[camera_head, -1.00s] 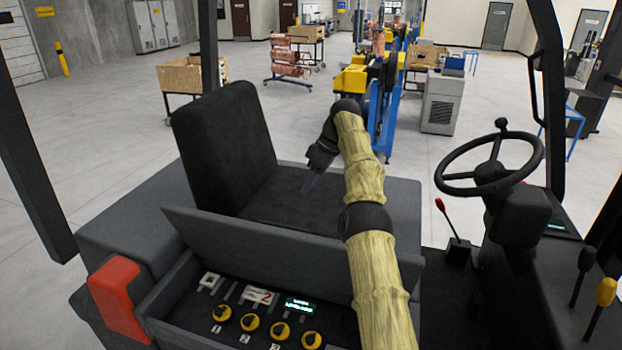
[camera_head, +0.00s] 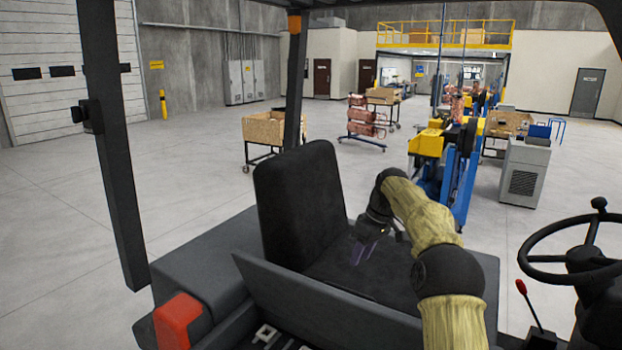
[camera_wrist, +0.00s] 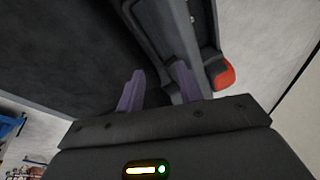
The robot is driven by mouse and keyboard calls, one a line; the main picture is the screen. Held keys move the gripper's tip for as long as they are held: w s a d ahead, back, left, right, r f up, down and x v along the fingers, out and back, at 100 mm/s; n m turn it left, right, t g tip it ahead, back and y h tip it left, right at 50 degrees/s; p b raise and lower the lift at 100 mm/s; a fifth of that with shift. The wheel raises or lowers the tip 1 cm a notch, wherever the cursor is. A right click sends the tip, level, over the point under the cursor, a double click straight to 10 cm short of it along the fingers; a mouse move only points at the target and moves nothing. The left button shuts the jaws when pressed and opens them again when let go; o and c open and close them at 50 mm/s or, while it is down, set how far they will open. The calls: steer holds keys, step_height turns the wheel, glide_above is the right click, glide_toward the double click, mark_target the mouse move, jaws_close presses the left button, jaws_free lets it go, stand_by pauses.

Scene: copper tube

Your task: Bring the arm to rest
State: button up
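My gripper (camera_head: 365,252) hangs above the black seat cushion of a vehicle, at the end of my arm in its yellowish sleeve (camera_head: 428,215). The arm is bent, with its wrist turned down toward the seat. In the wrist view, the two purple fingers (camera_wrist: 160,85) stand apart with nothing between them. I cannot tell how far the fingertips are above the cushion.
The black seat (camera_head: 300,205) has its backrest left of my gripper. A grey panel (camera_head: 320,305) lies in front. A steering wheel (camera_head: 575,248) and red-knobbed lever (camera_head: 521,287) stand at right. Dark posts frame the cab. Carts and machines stand on the floor beyond.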

steer(key=s+d+f+m+t+h, duration=0.1)
steer(key=s+f+m, duration=0.25)
steer(key=s, duration=0.85)
steer(key=s+f+m+h, duration=0.15)
steer(key=s+f, duration=0.25)
steer(key=s, duration=0.8)
steer(key=s+d+f+m+t+h, duration=0.1)
steer(key=s+f+m, duration=0.25)
steer(key=s, duration=0.85)
step_height(320, 180, down, 17)
steer(key=b, duration=1.7)
steer(key=shift+w+a, duration=0.15)
steer(key=shift+w, duration=0.15)
steer(key=shift+r, duration=0.15)
